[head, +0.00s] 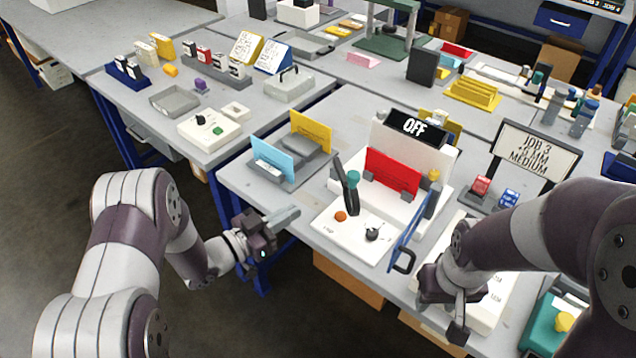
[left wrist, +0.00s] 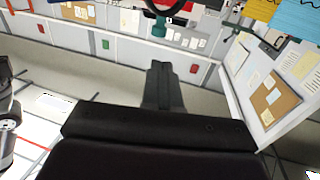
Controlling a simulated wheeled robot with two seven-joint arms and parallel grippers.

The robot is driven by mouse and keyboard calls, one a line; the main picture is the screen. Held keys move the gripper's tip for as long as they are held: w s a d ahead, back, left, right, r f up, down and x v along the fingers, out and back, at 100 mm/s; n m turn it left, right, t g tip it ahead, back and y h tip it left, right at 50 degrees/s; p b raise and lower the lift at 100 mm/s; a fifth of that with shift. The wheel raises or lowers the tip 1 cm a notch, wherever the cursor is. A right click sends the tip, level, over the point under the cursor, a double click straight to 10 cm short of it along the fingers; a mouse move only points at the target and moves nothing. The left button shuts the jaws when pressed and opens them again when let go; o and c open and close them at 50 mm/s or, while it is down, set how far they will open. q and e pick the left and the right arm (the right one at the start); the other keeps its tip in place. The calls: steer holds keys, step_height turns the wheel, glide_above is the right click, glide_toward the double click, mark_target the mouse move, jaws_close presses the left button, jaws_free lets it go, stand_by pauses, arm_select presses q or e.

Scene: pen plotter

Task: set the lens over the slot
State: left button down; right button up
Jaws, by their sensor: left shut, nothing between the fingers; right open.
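A white plotter machine (head: 420,160) stands near the front edge of the table, with a red panel (head: 392,174) held upright on it. A dark slanted arm with a teal knob (head: 354,178) rises at the machine's left front; a dark ring with a teal part (left wrist: 159,25) shows at the top of the left wrist view. I cannot tell for certain which part is the lens, and no slot is clearly seen. My left gripper (head: 284,217) is shut and empty, left of the machine beyond the table edge. My right gripper (head: 458,318) is open at the machine's lower right.
An orange knob (head: 340,216), a black knob (head: 372,235) and a blue handle (head: 406,237) are at the machine's front. A grey holder with blue and yellow cards (head: 272,155) stands left of it. A job sign (head: 537,155) stands at right.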

mark_target(349, 180)
arm_select(q)
steer(key=p+x, duration=0.1)
steer(key=x, duration=1.1)
steer(key=shift+d+r+p, duration=0.2)
steer(key=shift+d+p, duration=0.1)
steer(key=shift+d, duration=0.05)
steer(key=shift+w+d+f, duration=0.15)
steer(key=shift+w+d, duration=0.15)
steer(key=shift+w, duration=0.2)
arm_select(e)
steer(key=shift+s+d+r, duration=0.15)
steer(key=shift+r, duration=0.7)
arm_select(q)
steer(key=shift+d, duration=0.1)
